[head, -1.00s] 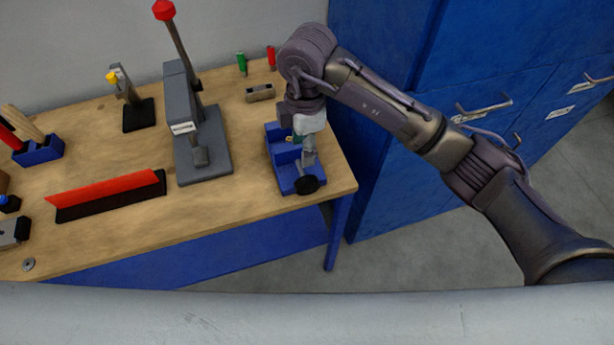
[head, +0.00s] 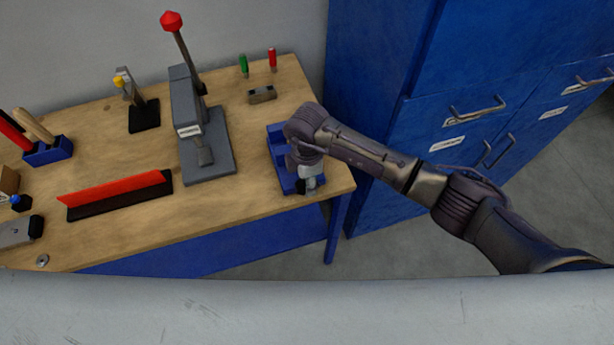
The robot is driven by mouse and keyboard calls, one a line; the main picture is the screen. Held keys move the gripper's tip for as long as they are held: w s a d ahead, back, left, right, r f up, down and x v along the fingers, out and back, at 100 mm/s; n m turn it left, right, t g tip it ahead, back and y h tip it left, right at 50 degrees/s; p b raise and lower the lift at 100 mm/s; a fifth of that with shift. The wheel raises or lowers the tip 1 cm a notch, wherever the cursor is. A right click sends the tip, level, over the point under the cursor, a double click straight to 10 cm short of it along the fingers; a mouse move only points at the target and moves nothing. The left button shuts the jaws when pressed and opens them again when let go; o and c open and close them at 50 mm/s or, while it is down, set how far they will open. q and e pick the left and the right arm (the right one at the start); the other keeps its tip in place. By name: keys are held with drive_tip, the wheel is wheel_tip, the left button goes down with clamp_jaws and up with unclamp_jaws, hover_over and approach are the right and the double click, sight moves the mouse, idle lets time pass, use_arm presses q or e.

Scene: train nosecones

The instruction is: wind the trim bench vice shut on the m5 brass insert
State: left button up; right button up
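The blue bench vice (head: 277,154) stands at the right end of the wooden bench. My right arm reaches over it from the right and covers much of it. My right gripper (head: 308,187) is low at the vice's front end, at the dark handle there. Whether it touches or grips the handle, and how its fingers stand, I cannot tell at this size. The brass insert and the jaw gap are hidden behind my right wrist. My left gripper is not in view.
A grey press (head: 205,150) with a red-knobbed lever stands left of the vice. A red strip (head: 115,194) lies front left. Blue cabinets (head: 385,110) stand close on the right.

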drive_tip(key=shift+c, duration=0.2)
clamp_jaws()
drive_tip(key=shift+d+f+y, duration=0.1)
drive_tip(key=shift+y, duration=0.2)
drive_tip(key=shift+w+d+f+g+y+b, duration=0.15)
drive_tip(key=shift+g+y+b, duration=0.1)
drive_tip(key=shift+y+b, duration=0.3)
drive_tip(key=shift+d+r+g+y+b, duration=0.15)
drive_tip(key=shift+g+y+b, duration=0.2)
drive_tip(key=shift+y, duration=0.3)
drive_tip(key=shift+w+d+f+g+y+b, duration=0.2)
drive_tip(key=shift+y+b, duration=0.25)
drive_tip(key=shift+y, duration=0.4)
drive_tip(key=shift+s+d+r+g+y+b, duration=0.1)
drive_tip(key=shift+g+y+b, duration=0.3)
drive_tip(key=shift+y, duration=0.45)
drive_tip(key=shift+o, duration=0.2)
unclamp_jaws()
